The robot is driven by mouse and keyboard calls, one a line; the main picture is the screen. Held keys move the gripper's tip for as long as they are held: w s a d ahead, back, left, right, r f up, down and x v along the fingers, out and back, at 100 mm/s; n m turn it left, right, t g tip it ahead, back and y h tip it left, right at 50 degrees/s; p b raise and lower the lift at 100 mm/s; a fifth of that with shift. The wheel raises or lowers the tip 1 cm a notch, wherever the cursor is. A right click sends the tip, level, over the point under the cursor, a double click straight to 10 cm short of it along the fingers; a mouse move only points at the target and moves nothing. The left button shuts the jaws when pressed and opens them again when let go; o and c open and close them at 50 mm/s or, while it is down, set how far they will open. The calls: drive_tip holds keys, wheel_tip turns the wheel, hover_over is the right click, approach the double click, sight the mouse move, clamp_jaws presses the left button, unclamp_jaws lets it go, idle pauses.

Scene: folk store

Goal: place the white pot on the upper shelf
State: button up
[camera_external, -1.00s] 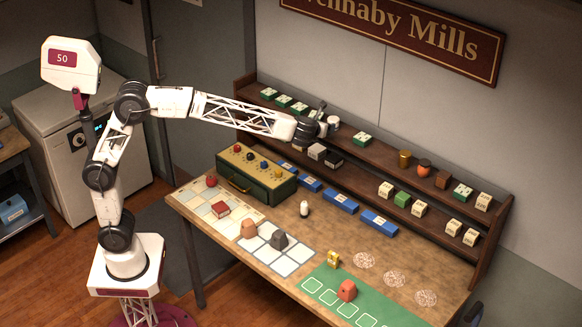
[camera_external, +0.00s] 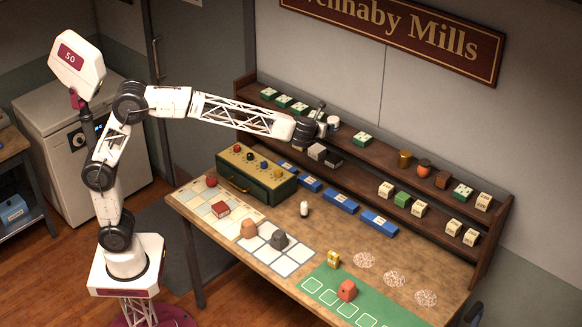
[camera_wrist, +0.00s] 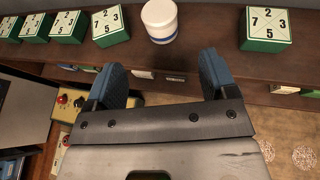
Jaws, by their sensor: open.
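The white pot (camera_external: 334,123) stands upright on the upper shelf (camera_external: 382,150), among green and white numbered blocks. My gripper (camera_external: 322,124) is at the shelf beside the pot. In the wrist view my gripper (camera_wrist: 163,78) is open and empty, its two blue-grey fingers apart. The pot is beyond the fingertips and lies between their lines, with a visible gap to them.
Numbered blocks stand left (camera_wrist: 110,26) and right (camera_wrist: 264,28) of the pot, with bare shelf between. A green drawer box (camera_external: 256,174) stands on the table below.

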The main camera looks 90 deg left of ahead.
drive_tip(key=s+d+f+n+g+h, duration=0.1)
drive_tip(key=s+d+f+n+h, duration=0.3)
drive_tip(key=s, duration=1.5)
drive_tip(key=s+d+f+n+g+h, duration=0.2)
drive_tip(key=s+d+f+n, duration=0.5)
drive_tip(key=s+n, duration=0.5)
drive_tip(key=s+d+f+n+g+h, duration=0.1)
drive_tip(key=s+d+f+n+h, duration=0.4)
drive_tip(key=s, duration=2.2)
drive_tip(key=d+f+n, duration=0.1)
drive_tip(key=d+n, duration=0.1)
drive_tip(key=n, duration=0.1)
drive_tip(key=shift+d+h, duration=0.15)
drive_tip(key=shift+h, duration=0.15)
